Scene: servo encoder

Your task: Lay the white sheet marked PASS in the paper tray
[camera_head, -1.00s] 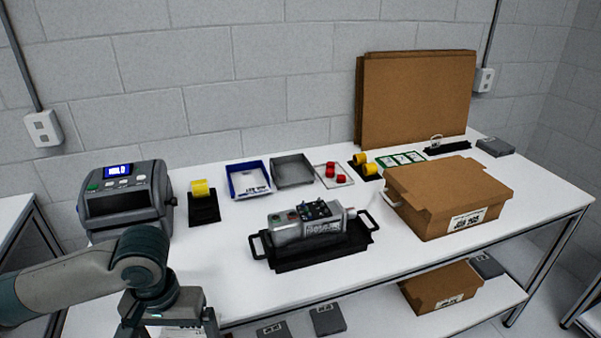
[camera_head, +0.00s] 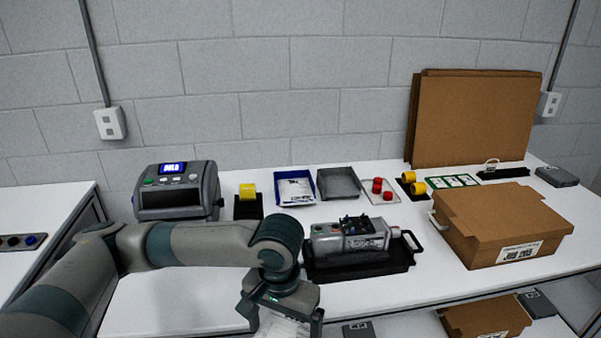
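My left gripper (camera_head: 282,312) is at the bottom edge of the view, in front of the black tray with the device. A white sheet (camera_head: 283,327) with faint print shows between its fingers; the fingertips and the lower part of the sheet are cut off, and I cannot read its mark. A blue tray (camera_head: 279,176) stands at the back of the table with a white printed piece in it. A grey tray (camera_head: 338,184) beside it looks empty. Which one is the paper tray is not labelled. My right gripper is not in view.
A grey label printer (camera_head: 177,192) and a yellow roll (camera_head: 248,191) stand left of the trays. A grey device (camera_head: 350,238) lies in a black tray (camera_head: 360,269). A cardboard box (camera_head: 500,220) fills the right. Bare white table lies at the front left.

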